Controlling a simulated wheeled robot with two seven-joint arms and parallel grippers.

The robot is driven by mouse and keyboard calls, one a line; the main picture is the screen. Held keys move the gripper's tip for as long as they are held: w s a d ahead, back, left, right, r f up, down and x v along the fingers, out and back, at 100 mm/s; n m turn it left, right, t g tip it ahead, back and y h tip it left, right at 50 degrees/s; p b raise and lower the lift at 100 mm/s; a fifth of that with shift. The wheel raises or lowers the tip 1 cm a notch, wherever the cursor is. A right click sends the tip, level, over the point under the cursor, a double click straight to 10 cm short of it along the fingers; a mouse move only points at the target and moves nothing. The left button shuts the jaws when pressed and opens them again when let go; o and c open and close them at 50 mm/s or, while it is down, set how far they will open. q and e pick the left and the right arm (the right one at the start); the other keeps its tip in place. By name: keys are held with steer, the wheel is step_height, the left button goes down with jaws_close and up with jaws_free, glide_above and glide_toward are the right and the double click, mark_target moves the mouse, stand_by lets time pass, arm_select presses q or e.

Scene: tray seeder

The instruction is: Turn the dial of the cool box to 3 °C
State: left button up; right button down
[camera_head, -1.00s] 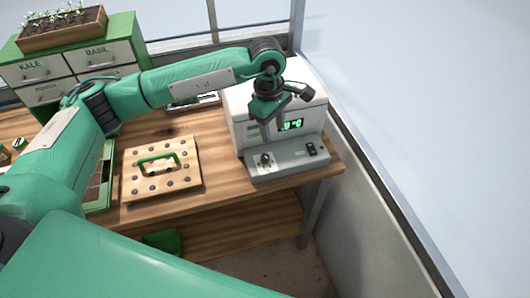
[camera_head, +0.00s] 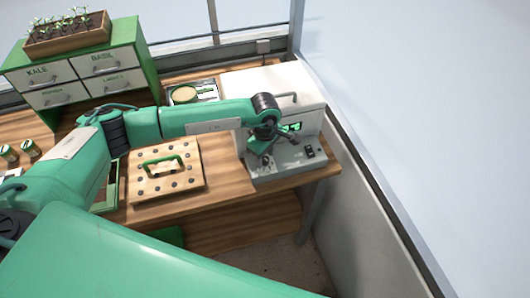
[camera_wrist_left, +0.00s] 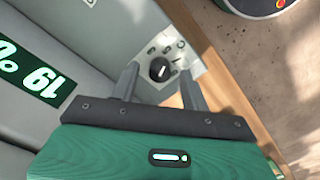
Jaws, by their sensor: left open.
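The white cool box (camera_head: 300,88) stands at the right end of the bench with a grey control panel (camera_head: 290,164) along its front. Its small dark dial (camera_wrist_left: 160,69) has a white pointer line and sits on a pale plate. The green-lit display (camera_head: 291,127) is partly covered by my arm in the head view. In the left wrist view the display (camera_wrist_left: 28,70) appears turned over, and I cannot read it surely. My left gripper (camera_wrist_left: 158,84) is open, its fingers either side of the dial in the picture; contact is unclear. My right gripper is out of view.
A wooden board with a green handle (camera_head: 148,189) lies left of the cool box. Black switches (camera_head: 309,152) are on the panel's right. A drawer cabinet (camera_head: 138,58) stands at the back left. The bench's front edge is close to the panel.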

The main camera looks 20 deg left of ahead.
arm_select(q)
steer(key=shift+f, duration=0.25)
steer(key=c, duration=1)
steer(key=shift+f+n+b, duration=0.2)
steer(key=shift+n+b, duration=0.6)
steer(key=shift+b, duration=0.4)
steer(key=n+b, duration=0.4)
steer(key=shift+b, duration=0.35)
steer(key=n+b, duration=0.2)
steer(key=n, duration=0.1)
steer(key=shift+r, duration=0.1)
steer(key=shift+r+n+b, duration=0.1)
steer(key=shift+n+b, duration=0.6)
steer(key=shift+r, duration=0.1)
